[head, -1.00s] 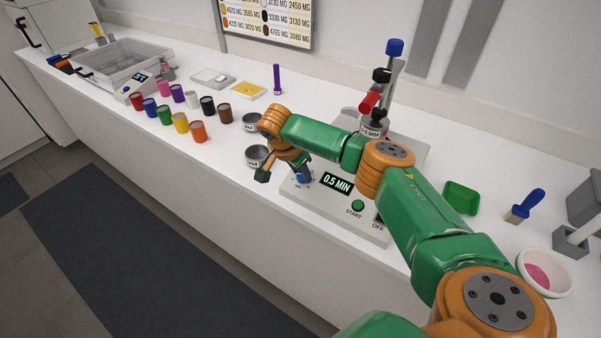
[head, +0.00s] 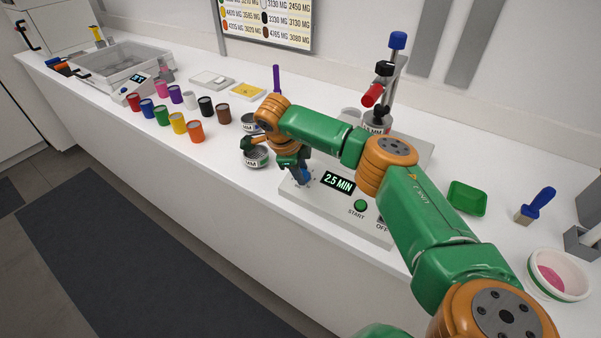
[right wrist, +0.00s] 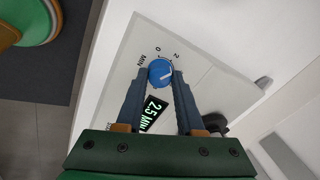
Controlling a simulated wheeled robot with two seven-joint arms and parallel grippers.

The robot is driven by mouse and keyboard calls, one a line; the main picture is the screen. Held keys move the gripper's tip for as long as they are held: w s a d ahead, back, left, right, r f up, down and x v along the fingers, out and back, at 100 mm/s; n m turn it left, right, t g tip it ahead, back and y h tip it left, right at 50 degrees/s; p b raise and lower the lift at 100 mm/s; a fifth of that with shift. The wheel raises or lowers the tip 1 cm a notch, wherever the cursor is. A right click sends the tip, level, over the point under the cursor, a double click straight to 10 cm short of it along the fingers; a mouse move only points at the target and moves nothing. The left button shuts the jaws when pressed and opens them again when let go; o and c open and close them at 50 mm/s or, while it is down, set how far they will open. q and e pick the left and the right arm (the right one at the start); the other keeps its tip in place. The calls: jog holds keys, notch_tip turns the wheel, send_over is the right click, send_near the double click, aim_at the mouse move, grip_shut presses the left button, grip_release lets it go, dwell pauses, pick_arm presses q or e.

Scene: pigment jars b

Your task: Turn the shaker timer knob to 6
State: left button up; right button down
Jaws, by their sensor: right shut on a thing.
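The shaker (head: 337,207) is a pale machine on the white counter. Its display (head: 339,183) reads 2.5 MIN, and it also shows in the right wrist view (right wrist: 153,113). The blue timer knob (right wrist: 160,73) shows in the right wrist view with a white pointer line and marks 0 and 2 near it. My right gripper (right wrist: 160,82) is shut on the knob, one finger on each side. In the head view my right gripper (head: 303,177) comes down onto the knob, which it mostly hides. My left gripper is not in view.
A clamp stand with a red handle (head: 373,95) rises behind. Sieves (head: 256,157) and coloured jars (head: 196,131) stand to the left. A green tray (head: 467,197), brush (head: 535,206) and bowl (head: 558,275) lie right.

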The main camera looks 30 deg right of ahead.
jog(key=m+b, duration=0.1)
jog(key=m, duration=0.3)
jog(key=shift+f+m, duration=0.15)
jog(key=shift+m, duration=0.15)
jog(key=m+b, duration=0.1)
jog(key=m, duration=0.2)
jog(key=shift+s+m, duration=0.1)
jog(key=shift+m, duration=0.2)
jog(key=m+b, duration=0.2)
jog(key=m, duration=0.2)
jog(key=shift+f, duration=0.1)
jog(key=shift+a+m+y+b, duration=0.1)
jog(key=shift+m+y+b, duration=0.35)
jog(key=shift+m, duration=1.95)
jog(key=c, duration=0.5)
grip_release()
